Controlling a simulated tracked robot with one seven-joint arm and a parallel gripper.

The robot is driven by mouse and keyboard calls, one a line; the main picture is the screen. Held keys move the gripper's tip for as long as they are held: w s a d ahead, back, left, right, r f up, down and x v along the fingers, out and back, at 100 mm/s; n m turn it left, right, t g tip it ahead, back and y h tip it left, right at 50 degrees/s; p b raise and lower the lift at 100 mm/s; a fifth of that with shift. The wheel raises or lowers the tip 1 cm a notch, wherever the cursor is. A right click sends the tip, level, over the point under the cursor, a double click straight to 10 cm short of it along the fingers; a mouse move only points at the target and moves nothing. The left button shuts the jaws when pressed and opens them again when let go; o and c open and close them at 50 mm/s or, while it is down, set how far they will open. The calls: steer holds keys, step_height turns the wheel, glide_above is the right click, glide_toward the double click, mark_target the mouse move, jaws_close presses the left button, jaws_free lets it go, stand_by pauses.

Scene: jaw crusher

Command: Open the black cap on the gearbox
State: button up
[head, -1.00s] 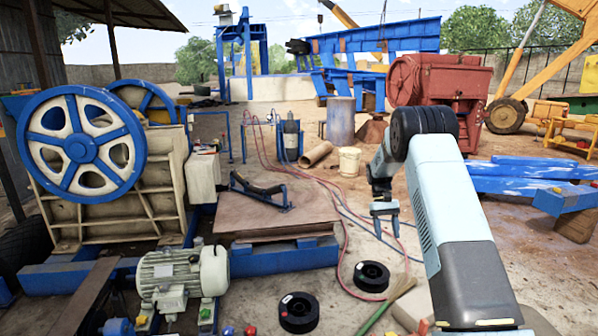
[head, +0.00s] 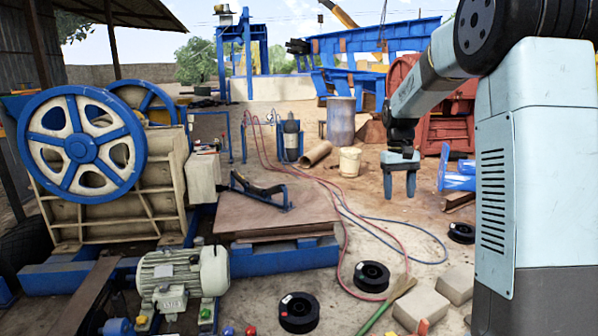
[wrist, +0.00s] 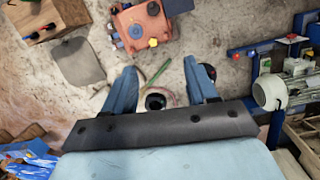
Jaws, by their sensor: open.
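My gripper (head: 399,182) hangs open and empty above the open ground, right of the middle in the head view. Its two fingers also show spread apart in the wrist view (wrist: 162,78). An orange-red box that looks like the gearbox (wrist: 146,24) lies beyond the fingertips at the top of the wrist view. It has a yellow knob and a blue round part on it. The box is not recognizable in the head view.
A grey motor (head: 180,272) stands at the lower left by the blue-wheeled crusher (head: 80,146). Black spools (head: 299,312) and pale blocks (head: 421,304) lie on the ground. Red and blue hoses cross the middle. A white bucket (head: 350,161) stands behind.

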steer(key=s+a+r+t, duration=0.15)
steer(key=s+r, duration=0.25)
steer(key=s, duration=0.4)
steer(key=s+a+r+t, duration=0.1)
steer(key=s+r+t, duration=0.1)
steer(key=s+r, duration=0.5)
steer(key=s+a+f+t, duration=0.1)
steer(key=s+t, duration=0.1)
steer(key=s, duration=0.7)
steer(key=s+f+t, duration=0.1)
steer(key=s+f, duration=0.1)
steer(key=s, duration=0.6)
steer(key=shift+s+a+f+m+t+y, duration=0.3)
steer(key=shift+s+a+t, duration=0.05)
steer(key=shift+a, duration=0.05)
